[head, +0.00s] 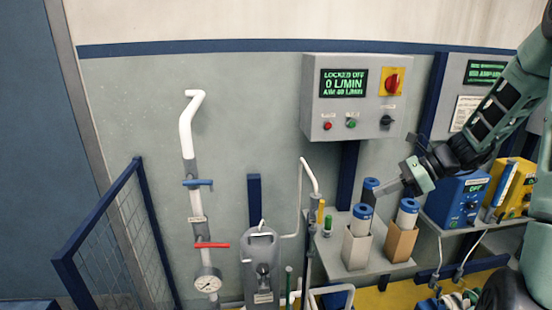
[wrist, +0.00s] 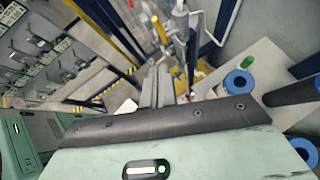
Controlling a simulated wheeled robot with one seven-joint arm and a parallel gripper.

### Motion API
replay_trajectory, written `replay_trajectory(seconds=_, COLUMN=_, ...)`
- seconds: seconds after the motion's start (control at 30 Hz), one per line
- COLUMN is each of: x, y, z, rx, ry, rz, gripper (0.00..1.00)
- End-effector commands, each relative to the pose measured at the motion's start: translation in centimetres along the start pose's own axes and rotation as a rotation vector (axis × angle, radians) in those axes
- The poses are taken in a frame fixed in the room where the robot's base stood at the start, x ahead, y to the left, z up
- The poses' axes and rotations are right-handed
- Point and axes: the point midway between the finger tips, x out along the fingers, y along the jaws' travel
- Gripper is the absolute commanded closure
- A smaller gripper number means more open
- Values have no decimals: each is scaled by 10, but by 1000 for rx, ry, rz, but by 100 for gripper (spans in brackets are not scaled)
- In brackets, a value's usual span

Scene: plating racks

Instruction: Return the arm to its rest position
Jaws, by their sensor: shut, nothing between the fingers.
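My arm reaches in from the right of the head view, and its dark and green wrist bends down to the left. My gripper (head: 380,189) is above the small shelf, its fingers pointing left, close to the blue-topped cylinders in the picture. In the wrist view, the grey fingers of my gripper (wrist: 158,84) are together with nothing between them. The fingers partly overlap a rear blue-topped cylinder (head: 370,184) in the head view; I cannot tell whether they touch it.
The shelf (head: 332,257) bears cylinders in a white holder (head: 356,248) and a brown holder (head: 400,243). A control box (head: 352,98) reads "LOCKED OFF". A blue unit (head: 456,200) and a yellow unit (head: 513,187) stand right. Pipes with a red-handled valve (head: 212,245) stand left.

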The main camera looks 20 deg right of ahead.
Motion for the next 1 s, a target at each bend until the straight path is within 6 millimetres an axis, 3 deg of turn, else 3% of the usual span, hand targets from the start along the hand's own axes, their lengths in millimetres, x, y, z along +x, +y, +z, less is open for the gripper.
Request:
replay_trajectory(seconds=0.13, x=0, y=0, z=0, rx=0, ry=0, rz=0, gripper=100)
replay_trajectory(seconds=0.27, x=27, y=20, z=14, rx=-122, ry=48, rz=79, gripper=100)
replay_trajectory(seconds=0.37, x=62, y=53, z=29, rx=-311, ry=115, rz=195, gripper=100)
replay_trajectory(seconds=0.5, x=108, y=113, z=46, rx=-653, ry=208, rz=389, gripper=100)
replay_trajectory(seconds=0.6, x=131, y=157, z=52, rx=-905, ry=257, rz=524, gripper=100)
replay_trajectory(seconds=0.8, x=161, y=240, z=51, rx=-1432, ry=307, rz=783, gripper=100)
replay_trajectory(seconds=1.0, x=172, y=312, z=38, rx=-1977, ry=293, rz=1020, gripper=100)
